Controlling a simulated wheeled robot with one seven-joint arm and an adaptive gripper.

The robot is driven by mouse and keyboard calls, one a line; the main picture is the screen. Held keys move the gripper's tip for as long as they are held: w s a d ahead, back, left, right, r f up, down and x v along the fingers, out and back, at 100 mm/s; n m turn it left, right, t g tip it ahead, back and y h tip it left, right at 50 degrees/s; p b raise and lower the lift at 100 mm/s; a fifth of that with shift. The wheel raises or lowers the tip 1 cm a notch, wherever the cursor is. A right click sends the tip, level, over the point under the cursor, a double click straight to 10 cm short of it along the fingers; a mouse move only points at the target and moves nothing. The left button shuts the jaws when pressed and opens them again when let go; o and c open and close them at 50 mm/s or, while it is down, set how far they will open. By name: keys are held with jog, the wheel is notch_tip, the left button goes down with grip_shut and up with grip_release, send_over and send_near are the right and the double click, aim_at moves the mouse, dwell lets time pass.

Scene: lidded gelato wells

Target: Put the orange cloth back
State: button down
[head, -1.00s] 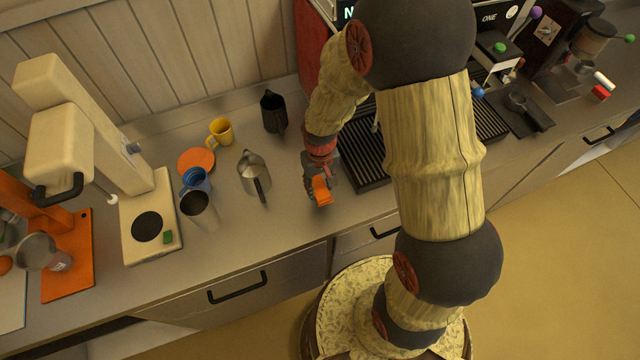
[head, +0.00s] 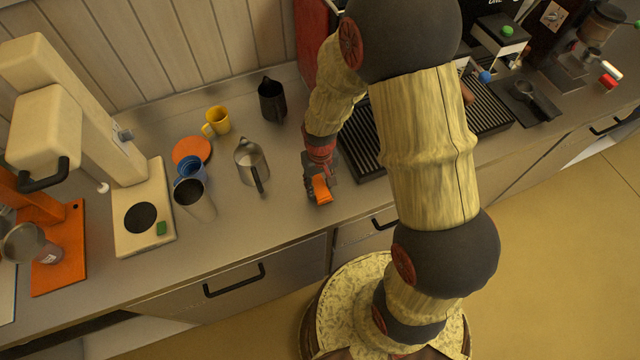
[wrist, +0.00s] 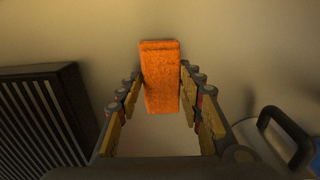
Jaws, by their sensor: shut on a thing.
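The orange cloth (head: 321,188) is a small folded strip in the head view, at the end of my arm above the front part of the counter. In the wrist view the orange cloth (wrist: 161,78) lies between my fingertips and reaches out past them. My gripper (head: 318,184) is shut on it; in the wrist view my gripper (wrist: 160,88) has one finger against each side of the cloth. I cannot tell whether the cloth touches the counter.
A black drip tray (head: 364,142) is just right of my gripper. A steel pitcher (head: 250,163) stands to the left, with a black pitcher (head: 272,100) behind. A yellow mug (head: 218,121), an orange disc (head: 191,151), blue cups (head: 188,170) and a steel cup (head: 194,200) stand further left.

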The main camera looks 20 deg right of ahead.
jog(key=shift+f+b, duration=0.3)
jog(key=shift+f, duration=0.1)
jog(key=c, duration=1.5)
grip_release()
jog(key=shift+o, duration=1.3)
jog(key=shift+o, duration=1.4)
jog(key=shift+r+p, duration=3)
jog(key=shift+r, duration=1.05)
